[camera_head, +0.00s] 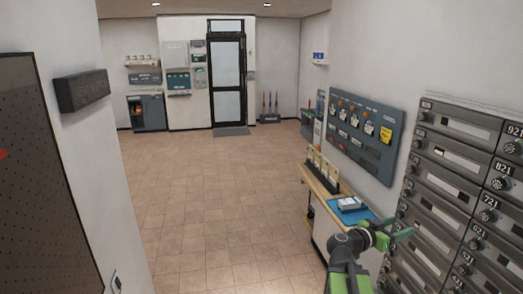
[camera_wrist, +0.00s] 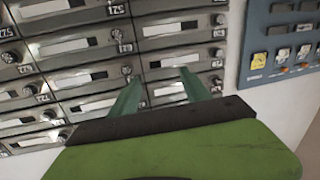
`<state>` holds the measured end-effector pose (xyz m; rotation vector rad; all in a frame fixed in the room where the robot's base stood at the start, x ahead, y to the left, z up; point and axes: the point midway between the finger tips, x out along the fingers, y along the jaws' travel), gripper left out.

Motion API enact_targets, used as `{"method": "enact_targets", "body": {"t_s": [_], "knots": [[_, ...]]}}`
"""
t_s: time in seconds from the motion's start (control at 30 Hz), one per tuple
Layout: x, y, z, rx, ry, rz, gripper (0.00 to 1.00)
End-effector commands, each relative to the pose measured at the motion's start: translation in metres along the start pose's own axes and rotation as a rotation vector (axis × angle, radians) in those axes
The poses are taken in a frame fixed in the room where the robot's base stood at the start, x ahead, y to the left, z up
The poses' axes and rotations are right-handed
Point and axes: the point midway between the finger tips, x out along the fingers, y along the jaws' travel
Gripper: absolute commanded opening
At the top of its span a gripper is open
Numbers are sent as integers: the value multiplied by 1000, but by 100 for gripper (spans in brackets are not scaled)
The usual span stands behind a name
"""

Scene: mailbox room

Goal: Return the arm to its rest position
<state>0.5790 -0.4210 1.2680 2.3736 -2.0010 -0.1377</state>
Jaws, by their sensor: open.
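My arm (camera_head: 346,262) rises at the lower right in the head view, and its end points right toward the mailboxes. My gripper (camera_head: 405,232) has green fingers and is close in front of the mailbox wall. In the wrist view my gripper (camera_wrist: 158,85) is open, with nothing between its two fingers. The grey mailboxes (camera_wrist: 95,75) with slots, number labels and round locks fill the view beyond the fingers. I cannot tell whether a fingertip touches a mailbox door.
The mailbox wall (camera_head: 440,190) stands on the right. A counter (camera_head: 318,188) with a blue mat (camera_head: 349,216) lies close beyond my arm. A blue panel (camera_head: 361,135) hangs above it. The tiled floor (camera_head: 205,200) is clear up to the glass door (camera_head: 228,80).

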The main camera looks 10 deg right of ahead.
Motion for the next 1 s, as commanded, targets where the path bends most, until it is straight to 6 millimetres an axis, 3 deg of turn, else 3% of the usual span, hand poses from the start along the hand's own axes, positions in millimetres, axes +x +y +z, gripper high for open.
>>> {"method": "enact_targets", "body": {"t_s": [0.03,0.1,0.17,0.3,0.4,0.5,0.6,0.7,1.0], "knots": [[-28,-30,35,27,-61,-54,56],[-65,-59,74,24,-187,-106,56],[-99,-78,110,-17,-305,-149,56],[-185,-108,190,-196,-595,-276,56],[-254,-117,242,-379,-813,-413,56],[-325,-113,280,-600,-1029,-611,56],[-379,-101,295,-811,-1193,-859,56],[-404,-92,298,-951,-1230,-1028,56],[-404,-90,298,-1044,-1194,-1101,56]]}}
